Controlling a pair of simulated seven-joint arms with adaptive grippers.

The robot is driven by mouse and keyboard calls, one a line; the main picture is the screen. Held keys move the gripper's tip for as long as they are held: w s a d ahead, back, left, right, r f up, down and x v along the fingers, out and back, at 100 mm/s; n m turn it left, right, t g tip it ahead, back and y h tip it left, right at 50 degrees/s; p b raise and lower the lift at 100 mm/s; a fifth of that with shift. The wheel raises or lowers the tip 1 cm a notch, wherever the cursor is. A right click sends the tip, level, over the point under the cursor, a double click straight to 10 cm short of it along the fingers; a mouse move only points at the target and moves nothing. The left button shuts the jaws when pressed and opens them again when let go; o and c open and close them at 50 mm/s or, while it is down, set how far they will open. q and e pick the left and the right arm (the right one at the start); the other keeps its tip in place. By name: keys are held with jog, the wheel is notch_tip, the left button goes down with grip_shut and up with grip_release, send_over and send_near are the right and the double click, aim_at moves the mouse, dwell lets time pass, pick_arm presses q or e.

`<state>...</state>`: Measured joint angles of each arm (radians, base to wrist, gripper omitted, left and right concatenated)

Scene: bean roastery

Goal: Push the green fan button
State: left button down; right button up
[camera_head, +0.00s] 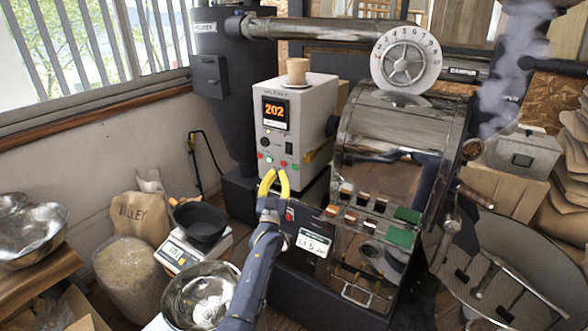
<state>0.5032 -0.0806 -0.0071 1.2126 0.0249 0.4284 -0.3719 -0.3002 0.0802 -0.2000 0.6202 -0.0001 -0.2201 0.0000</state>
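The white control box (296,118) has an orange "202" display on its front. A row of small red and green buttons (268,160) runs along its lower face; they are too small for me to read which is labelled fan. My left gripper (277,172) has yellow fingers, spread apart and empty. In the picture its tips are just below the button row, and I cannot tell whether they touch the box. My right gripper is not in view.
The roaster drum (392,125) stands right of the box, with a dial (406,59) above. A paper cup (297,70) stands on the box. A scale holding a black pan (201,221) and a metal bowl (200,297) are at lower left. Smoke rises at upper right.

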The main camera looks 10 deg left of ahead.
pick_arm(q)
jog(key=shift+w+d, duration=0.35)
jog(key=shift+w, duration=0.5)
jog(key=shift+w+d, duration=0.3)
jog(key=shift+w, duration=0.5)
jog(key=shift+w+d, duration=0.35)
jog(key=shift+w, duration=0.5)
jog(key=shift+w+d, duration=0.1)
jog(key=shift+w, duration=0.15)
jog(key=shift+w, duration=0.15)
jog(key=shift+w+d, duration=0.2)
jog(key=shift+w, duration=0.2)
dwell(0.6)
jog(key=shift+s+a, duration=0.3)
jog(key=shift+s, duration=0.5)
jog(key=shift+s+a, duration=0.3)
jog(key=shift+s, duration=0.5)
jog(key=shift+s+a, duration=0.3)
jog(key=shift+s, duration=0.45)
jog(key=shift+s+a, duration=0.3)
jog(key=shift+s, duration=0.5)
